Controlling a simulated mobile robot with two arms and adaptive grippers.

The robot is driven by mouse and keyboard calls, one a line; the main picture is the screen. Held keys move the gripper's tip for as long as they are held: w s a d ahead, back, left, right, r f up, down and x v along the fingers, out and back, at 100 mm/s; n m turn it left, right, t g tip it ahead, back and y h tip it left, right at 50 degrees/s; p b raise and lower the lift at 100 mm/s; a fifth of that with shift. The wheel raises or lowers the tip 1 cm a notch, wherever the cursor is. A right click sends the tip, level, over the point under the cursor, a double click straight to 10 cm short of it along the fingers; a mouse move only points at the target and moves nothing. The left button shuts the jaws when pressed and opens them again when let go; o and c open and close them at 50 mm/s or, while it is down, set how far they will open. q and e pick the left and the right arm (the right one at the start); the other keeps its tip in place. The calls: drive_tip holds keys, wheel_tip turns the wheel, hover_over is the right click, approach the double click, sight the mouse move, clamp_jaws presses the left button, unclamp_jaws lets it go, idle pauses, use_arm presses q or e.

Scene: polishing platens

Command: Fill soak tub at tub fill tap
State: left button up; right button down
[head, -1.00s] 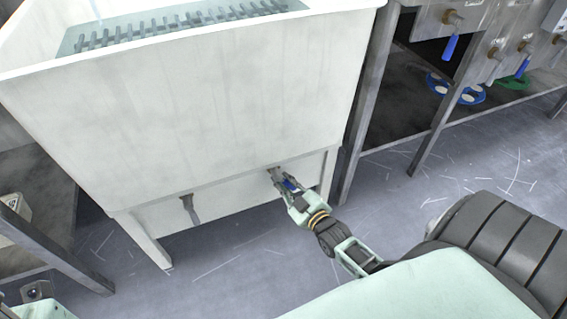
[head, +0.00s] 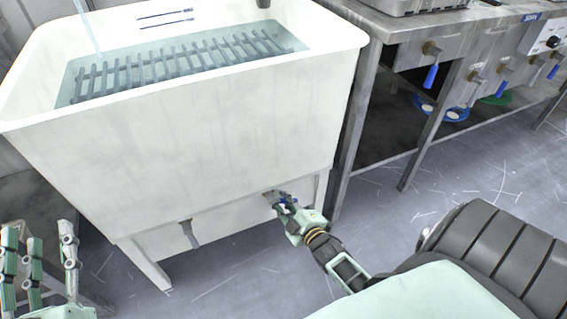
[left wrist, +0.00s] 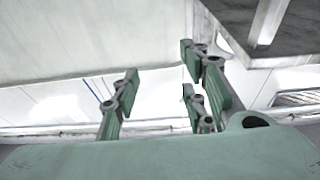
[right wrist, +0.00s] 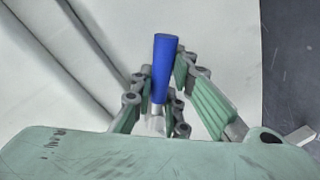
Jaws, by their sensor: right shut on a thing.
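The white soak tub (head: 190,130) fills the left and middle of the head view. Water (head: 290,42) lies in it over a dark slatted rack (head: 180,65). A thin pale stream (head: 88,28) comes down into its back left corner; the tap above it is out of view. My right gripper (head: 280,200) is at the tub's lower front right, shut on a blue handle (right wrist: 165,68), which stands up between the fingers in the right wrist view. My left gripper (head: 45,236) is raised at the lower left of the head view, fingers apart and empty.
A grey lever (head: 189,235) hangs at the tub's lower front, left of my right gripper. A steel bench (head: 400,30) with blue-handled valves (head: 431,76) stands to the right. Blue rings (head: 455,113) lie beneath it. The scratched floor (head: 480,180) in front is clear.

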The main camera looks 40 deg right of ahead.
use_arm(q)
drive_tip(key=shift+w+f+g, duration=0.15)
drive_tip(key=shift+f+g, duration=0.35)
drive_tip(key=shift+f, duration=0.3)
use_arm(e)
drive_tip(key=c, duration=1.7)
unclamp_jaws()
drive_tip(key=shift+s, duration=0.1)
drive_tip(key=v, duration=1.2)
